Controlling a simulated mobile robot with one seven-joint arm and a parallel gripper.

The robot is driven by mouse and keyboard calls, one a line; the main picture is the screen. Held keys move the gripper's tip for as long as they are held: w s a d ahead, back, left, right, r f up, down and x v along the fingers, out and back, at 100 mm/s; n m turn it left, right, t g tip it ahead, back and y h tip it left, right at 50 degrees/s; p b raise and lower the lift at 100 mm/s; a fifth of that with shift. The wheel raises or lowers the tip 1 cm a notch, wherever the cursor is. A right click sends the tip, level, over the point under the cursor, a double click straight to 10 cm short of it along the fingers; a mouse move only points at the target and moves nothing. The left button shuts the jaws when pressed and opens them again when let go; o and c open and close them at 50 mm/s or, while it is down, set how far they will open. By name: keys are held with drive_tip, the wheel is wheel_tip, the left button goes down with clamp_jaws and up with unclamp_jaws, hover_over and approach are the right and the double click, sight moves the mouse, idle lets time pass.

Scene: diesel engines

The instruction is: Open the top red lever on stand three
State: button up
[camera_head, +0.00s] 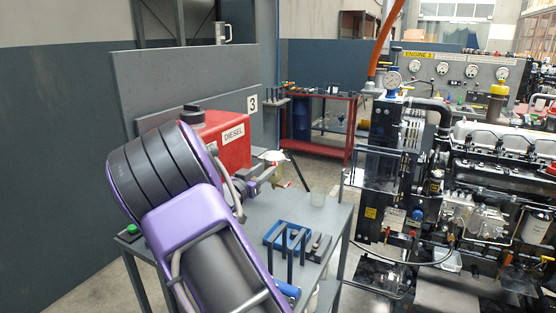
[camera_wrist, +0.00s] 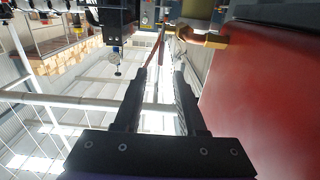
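Stand three is a grey table (camera_head: 335,222) with a number 3 sign (camera_head: 252,103) on the panel behind it. A red diesel tank (camera_head: 236,150) sits on it, partly hidden by my arm. A small red piece (camera_head: 285,185) shows below a pale filter bowl; I cannot tell whether it is the top lever. In the wrist view my gripper (camera_wrist: 160,78) has its two black fingers apart with nothing between them. The red tank (camera_wrist: 260,95) fills the right side there. A brass-coloured fitting (camera_wrist: 203,39) lies beyond the fingertips.
A red trolley (camera_head: 335,150) is behind. The grey panel borders the stand.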

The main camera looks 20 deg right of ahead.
drive_tip(key=x, duration=0.9)
drive_tip(key=shift+w+d, duration=0.1)
clamp_jaws()
